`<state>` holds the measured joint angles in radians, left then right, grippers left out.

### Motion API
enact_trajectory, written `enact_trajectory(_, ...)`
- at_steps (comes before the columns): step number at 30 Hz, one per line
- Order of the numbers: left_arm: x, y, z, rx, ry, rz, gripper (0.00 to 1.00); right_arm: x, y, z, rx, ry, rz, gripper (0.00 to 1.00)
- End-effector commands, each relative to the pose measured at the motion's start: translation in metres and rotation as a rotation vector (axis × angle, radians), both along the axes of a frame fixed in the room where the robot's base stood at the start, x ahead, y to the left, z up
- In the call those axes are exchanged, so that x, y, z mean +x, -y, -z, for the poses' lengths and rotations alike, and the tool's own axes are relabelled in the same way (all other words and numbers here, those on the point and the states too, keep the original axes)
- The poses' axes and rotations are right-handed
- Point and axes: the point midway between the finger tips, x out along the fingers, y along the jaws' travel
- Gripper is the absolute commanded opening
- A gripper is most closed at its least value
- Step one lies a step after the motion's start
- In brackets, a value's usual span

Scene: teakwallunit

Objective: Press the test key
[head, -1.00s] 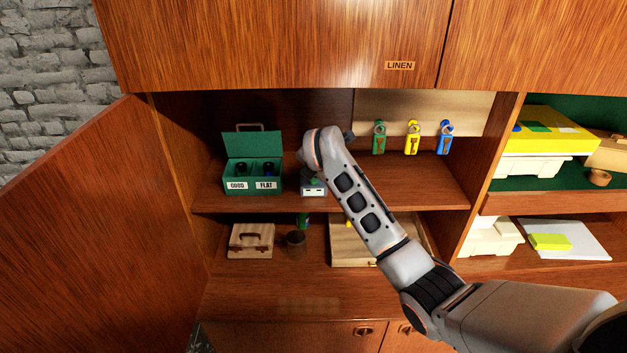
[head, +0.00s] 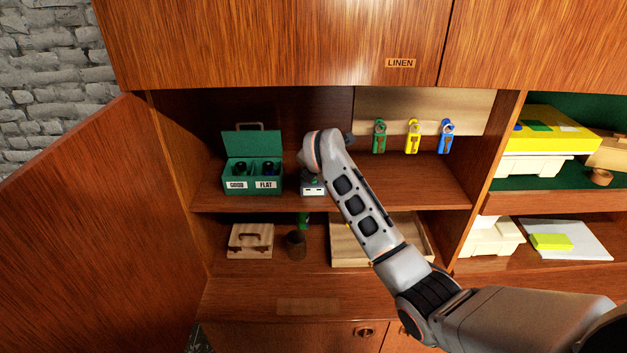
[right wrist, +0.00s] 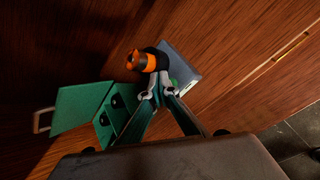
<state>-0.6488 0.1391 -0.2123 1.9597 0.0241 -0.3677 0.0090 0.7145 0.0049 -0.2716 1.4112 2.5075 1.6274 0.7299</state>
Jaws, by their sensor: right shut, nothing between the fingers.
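A small grey box-like device (head: 313,189) stands on the upper shelf, to the right of the green case, partly behind my right arm. In the right wrist view, the grey device (right wrist: 184,62) has a green key (right wrist: 174,83) on its top. An orange and black cylinder (right wrist: 148,61) is at the device and hides part of it. My right gripper (right wrist: 160,90) is shut and empty, its fingertips close by the green key. I cannot tell whether they touch it. In the head view my wrist hides the fingertips. My left gripper is in neither view.
An open green case (head: 252,178) with GOOD and FLAT labels holds dark cylinders. Green, yellow and blue tags (head: 412,137) hang at the back right. An open door (head: 95,230) bounds the left.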

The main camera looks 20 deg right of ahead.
Motion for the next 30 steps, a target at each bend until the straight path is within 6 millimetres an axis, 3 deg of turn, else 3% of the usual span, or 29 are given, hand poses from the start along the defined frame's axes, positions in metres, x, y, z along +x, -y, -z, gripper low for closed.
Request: enact_trajectory(30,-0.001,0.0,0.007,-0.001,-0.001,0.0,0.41,0.0,-0.001,0.01,0.001,-0.001,-0.001,0.0)
